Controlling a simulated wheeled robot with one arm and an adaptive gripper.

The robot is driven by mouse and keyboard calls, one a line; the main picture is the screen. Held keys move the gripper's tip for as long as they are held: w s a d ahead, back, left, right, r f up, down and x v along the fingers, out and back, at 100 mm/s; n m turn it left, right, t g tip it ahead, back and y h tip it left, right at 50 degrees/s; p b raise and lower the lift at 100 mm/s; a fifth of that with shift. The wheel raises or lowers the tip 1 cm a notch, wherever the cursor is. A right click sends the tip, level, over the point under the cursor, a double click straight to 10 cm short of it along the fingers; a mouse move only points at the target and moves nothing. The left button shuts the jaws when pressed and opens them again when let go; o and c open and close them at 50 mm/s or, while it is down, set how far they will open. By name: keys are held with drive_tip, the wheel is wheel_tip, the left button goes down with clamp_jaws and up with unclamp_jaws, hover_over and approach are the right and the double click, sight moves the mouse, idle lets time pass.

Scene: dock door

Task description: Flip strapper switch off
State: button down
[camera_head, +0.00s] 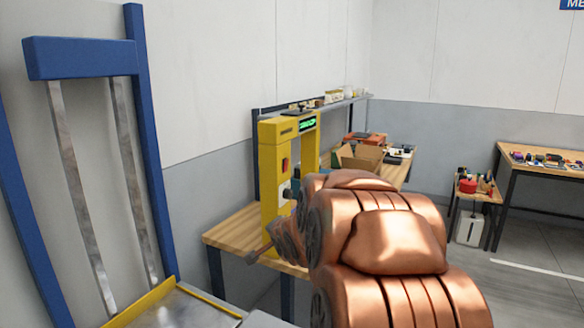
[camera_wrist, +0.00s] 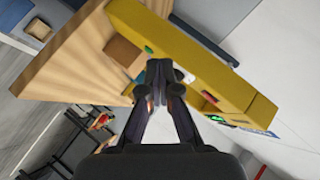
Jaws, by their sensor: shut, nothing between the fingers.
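The strapper is a tall yellow machine (camera_head: 270,180) standing on a wooden bench, with a lit green display (camera_head: 307,124) near its top. A red part (camera_head: 285,163) sits on its front, and below it is a small pale plate (camera_head: 286,190), which looks like the switch; its lever position is too small to tell. In the wrist view the yellow body (camera_wrist: 235,95) runs diagonally, with a pale part (camera_wrist: 189,77) right beside my fingertips. My gripper (camera_wrist: 160,72) is shut and empty, close to the machine's front; I cannot tell whether it touches. In the head view my copper arm hides much of it.
The wooden bench (camera_head: 225,232) also carries an open cardboard box (camera_head: 358,157) behind the machine. A blue frame with metal rails (camera_head: 80,60) stands at the left. Another table with small items (camera_head: 545,160) and a low stand (camera_head: 470,192) are at the right, with open floor before them.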

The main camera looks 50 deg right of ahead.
drive_tip(key=s+d+r+m+t+h, duration=0.2)
drive_tip(key=d+r+m+t, duration=0.3)
drive_tip(key=d, duration=0.9)
wheel_tip(320, 180, up, 5)
drive_tip(key=shift+f+m+t+h+p, duration=0.1)
drive_tip(key=shift+m+t+h+p, duration=0.35)
drive_tip(key=shift+m, duration=0.55)
drive_tip(key=p, duration=0.4)
approach(288, 162)
drive_tip(key=w+d, duration=0.3)
drive_tip(key=d, duration=0.1)
drive_tip(key=shift+w+a+r, duration=0.15)
drive_tip(key=shift+w+a, duration=0.05)
drive_tip(key=shift+w, duration=0.45)
drive_tip(key=shift+w+a+r, duration=0.15)
drive_tip(key=shift+w+a, duration=0.05)
drive_tip(key=shift+w, duration=0.45)
